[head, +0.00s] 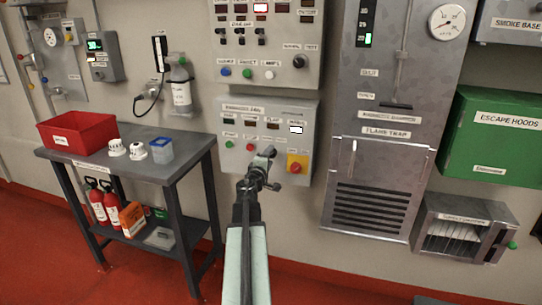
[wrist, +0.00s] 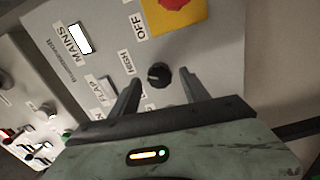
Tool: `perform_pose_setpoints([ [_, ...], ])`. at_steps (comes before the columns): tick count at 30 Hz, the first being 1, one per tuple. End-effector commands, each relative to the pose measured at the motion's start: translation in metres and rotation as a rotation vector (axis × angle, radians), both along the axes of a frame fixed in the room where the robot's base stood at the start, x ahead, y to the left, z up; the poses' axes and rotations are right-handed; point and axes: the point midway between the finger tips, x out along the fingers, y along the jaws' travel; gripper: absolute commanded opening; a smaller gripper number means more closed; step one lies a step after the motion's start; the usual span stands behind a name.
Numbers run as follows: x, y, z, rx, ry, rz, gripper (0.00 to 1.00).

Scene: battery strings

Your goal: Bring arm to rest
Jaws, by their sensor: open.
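My arm (head: 247,255) reaches up from the bottom of the head view toward the grey lower control box (head: 238,165) on the wall. My gripper (head: 270,168) is in front of that box's lower right part. In the wrist view my gripper (wrist: 160,76) is open, with one finger on each side of a black rotary knob (wrist: 158,76). Both fingers look apart from the knob. Labels reading HIGH, OFF, MAINS and FLAP lie around it. The head view hides the knob behind the gripper.
A red button on a yellow plate (head: 297,163) sits just right of my gripper. A grey table (head: 190,143) with a red bin (head: 77,132) stands at left. A vented cabinet (head: 375,170) and a green box (head: 495,135) are at right. Red floor is open below.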

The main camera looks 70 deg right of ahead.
Motion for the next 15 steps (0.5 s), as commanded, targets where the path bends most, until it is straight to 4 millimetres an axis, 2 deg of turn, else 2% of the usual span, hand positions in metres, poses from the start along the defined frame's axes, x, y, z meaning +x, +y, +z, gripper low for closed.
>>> perform_pose_setpoints([
  [1, -0.002, 0.015, 0.0, 0.0, 0.0, 0.0, 0.54],
  [6, -0.003, 0.045, 0.0, 0.0, 0.0, 0.001, 0.54],
  [15, -0.003, 0.049, 0.0, 0.0, 0.0, 0.0, 0.54],
])
